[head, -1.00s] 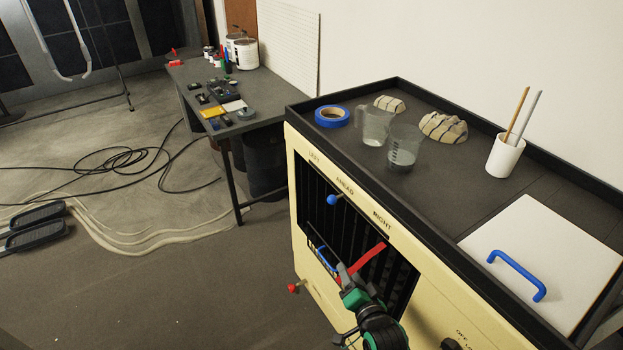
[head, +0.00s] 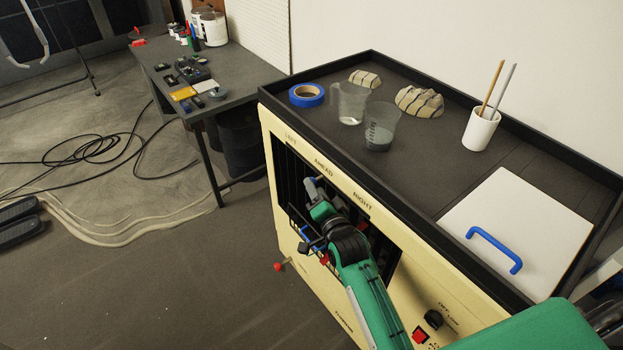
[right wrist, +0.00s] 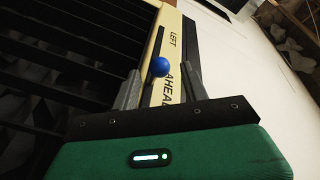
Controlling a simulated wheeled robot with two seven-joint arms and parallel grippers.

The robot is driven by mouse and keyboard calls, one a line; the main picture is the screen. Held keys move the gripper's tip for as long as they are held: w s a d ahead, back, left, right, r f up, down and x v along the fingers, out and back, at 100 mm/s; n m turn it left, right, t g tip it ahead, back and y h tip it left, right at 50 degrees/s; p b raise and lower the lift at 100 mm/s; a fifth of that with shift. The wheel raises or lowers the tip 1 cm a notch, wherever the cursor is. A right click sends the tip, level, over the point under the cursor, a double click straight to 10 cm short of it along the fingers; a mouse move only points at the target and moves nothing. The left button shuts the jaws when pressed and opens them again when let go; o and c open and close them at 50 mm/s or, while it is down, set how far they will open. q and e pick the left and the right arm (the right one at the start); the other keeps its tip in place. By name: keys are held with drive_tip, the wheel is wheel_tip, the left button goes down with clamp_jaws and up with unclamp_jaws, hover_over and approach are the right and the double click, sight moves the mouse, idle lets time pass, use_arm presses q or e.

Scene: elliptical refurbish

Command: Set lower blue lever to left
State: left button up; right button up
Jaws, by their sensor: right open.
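A round blue knob (right wrist: 161,67) shows in the right wrist view, between the fingers of my right gripper (right wrist: 160,88) and beside the LEFT and AHEAD lettering. The fingers are open; no contact with the knob is visible. In the head view my right gripper (head: 313,188) is at the slotted front of the cream cabinet (head: 292,252), below the lettering. There the gripper and arm hide the blue knob and most of the slots. I cannot tell from the now frames whether this knob is the upper or lower lever. My left gripper is not in view.
The cabinet's dark top (head: 420,170) holds blue tape (head: 307,95), beakers (head: 381,130), striped stones, a white cup (head: 481,130) and a white panel with a blue handle (head: 495,247). A red knob (head: 279,267) sticks out at lower left.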

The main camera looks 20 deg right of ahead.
sight(316, 180)
drive_tip(key=shift+w+a, duration=0.1)
drive_tip(key=shift+w, duration=1.85)
clamp_jaws()
